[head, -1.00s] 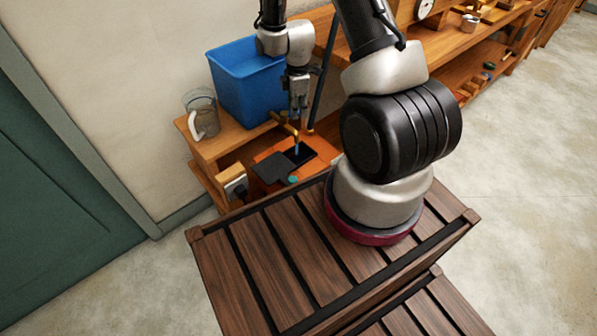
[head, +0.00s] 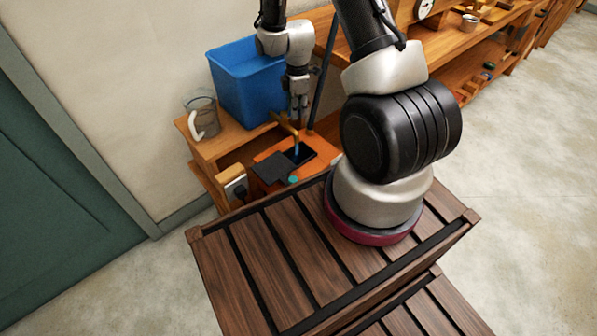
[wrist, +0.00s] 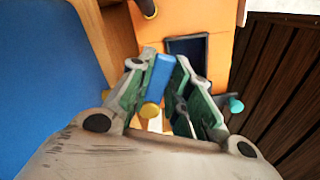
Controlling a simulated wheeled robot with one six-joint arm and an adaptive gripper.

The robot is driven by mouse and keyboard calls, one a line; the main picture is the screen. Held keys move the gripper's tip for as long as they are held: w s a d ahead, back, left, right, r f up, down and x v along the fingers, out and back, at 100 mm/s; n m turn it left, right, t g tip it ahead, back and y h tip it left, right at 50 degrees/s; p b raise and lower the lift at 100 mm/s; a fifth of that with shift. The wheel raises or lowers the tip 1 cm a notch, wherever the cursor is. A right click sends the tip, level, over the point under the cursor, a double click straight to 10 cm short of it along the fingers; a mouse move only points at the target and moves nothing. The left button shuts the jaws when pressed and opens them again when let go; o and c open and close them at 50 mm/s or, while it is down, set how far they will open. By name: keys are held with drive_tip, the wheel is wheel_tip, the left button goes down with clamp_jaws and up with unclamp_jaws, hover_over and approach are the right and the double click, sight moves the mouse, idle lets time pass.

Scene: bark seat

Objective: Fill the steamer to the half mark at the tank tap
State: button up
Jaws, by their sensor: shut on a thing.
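The steamer is an orange box (head: 267,174) with a dark open hatch, a black flap beside it and a teal knob; it also shows in the wrist view (wrist: 205,17). The tank is a blue open bin (head: 243,88) on the shelf, seen at left in the wrist view (wrist: 45,90). Its brass tap (head: 286,122) reaches over the hatch. A thin blue streak, apparently water, hangs below the spout into the hatch. My gripper (head: 298,112) is above the tap, shut on a blue tap lever (wrist: 159,78). The half mark and water level cannot be made out.
A clear jug (head: 201,110) with a white handle stands left of the tank. A dark upright rod (head: 322,80) stands close right of my gripper. A socket box (head: 236,187) sits low at left. Grey floor (head: 520,190) is clear at right.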

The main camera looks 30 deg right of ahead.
drive_tip(key=shift+s, duration=0.1)
drive_tip(key=m, duration=0.2)
drive_tip(key=s+a+m, duration=0.1)
drive_tip(key=m, duration=0.3)
drive_tip(key=shift+s+a, duration=0.2)
drive_tip(key=shift+a, duration=0.15)
drive_tip(key=m, duration=0.2)
drive_tip(key=s+a+m, duration=0.1)
drive_tip(key=m, duration=0.1)
drive_tip(key=a+m, duration=0.1)
drive_tip(key=m, duration=0.2)
drive_tip(key=shift+s, duration=0.35)
drive_tip(key=shift+o, duration=0.2)
drive_tip(key=shift+s, duration=0.1)
drive_tip(key=o, duration=0.8)
drive_tip(key=shift+a, duration=0.1)
drive_tip(key=shift+o, duration=0.2)
wheel_tip(320, 180, up, 8)
